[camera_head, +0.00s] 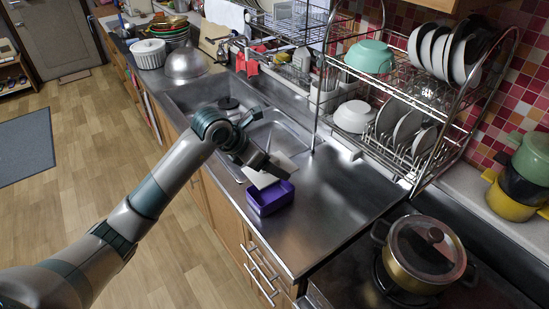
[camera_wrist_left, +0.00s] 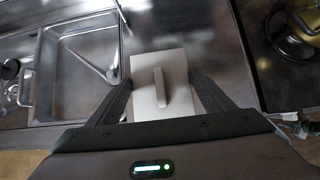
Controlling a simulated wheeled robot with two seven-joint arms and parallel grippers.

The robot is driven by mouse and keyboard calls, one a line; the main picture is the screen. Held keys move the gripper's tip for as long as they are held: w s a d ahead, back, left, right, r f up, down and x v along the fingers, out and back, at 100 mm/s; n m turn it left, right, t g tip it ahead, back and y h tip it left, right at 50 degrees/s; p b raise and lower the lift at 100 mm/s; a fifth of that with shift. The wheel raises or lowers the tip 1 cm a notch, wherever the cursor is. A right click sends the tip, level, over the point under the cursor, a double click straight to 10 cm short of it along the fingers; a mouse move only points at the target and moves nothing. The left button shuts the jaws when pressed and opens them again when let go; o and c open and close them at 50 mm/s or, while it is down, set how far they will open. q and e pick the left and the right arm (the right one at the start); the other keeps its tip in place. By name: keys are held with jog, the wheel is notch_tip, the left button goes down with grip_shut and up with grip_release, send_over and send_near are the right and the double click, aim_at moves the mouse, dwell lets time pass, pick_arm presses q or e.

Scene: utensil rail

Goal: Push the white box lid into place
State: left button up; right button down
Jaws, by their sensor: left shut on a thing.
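The white box lid (camera_head: 264,179) is a pale flat panel at the sink's near edge in the head view. In the left wrist view the lid (camera_wrist_left: 148,69) shows a raised bar handle along its middle. The open purple box (camera_head: 271,199) stands on the steel counter. The lid is tilted over the box's far side; I cannot tell whether they touch. My left gripper (camera_head: 266,164) is shut on the lid, with a dark finger along each side of it in the wrist view. The wrist view does not show the box. My right gripper is not in view.
The sink (camera_head: 268,137) lies just beyond the box. The steel counter (camera_head: 325,215) to the right of the box is clear. A wire dish rack (camera_head: 436,92) with plates and bowls stands behind it. A lidded pot (camera_head: 424,262) sits on the stove at the right.

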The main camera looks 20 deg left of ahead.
pick_arm(q)
jog(key=shift+s, duration=0.1)
jog(key=shift+f, duration=0.1)
jog(key=shift+b, duration=0.3)
jog(key=shift+f+b, duration=2.3)
jog(key=shift+f, duration=0.5)
jog(key=shift+f, duration=0.1)
jog(key=shift+f+b, duration=0.5)
jog(key=shift+b, duration=0.05)
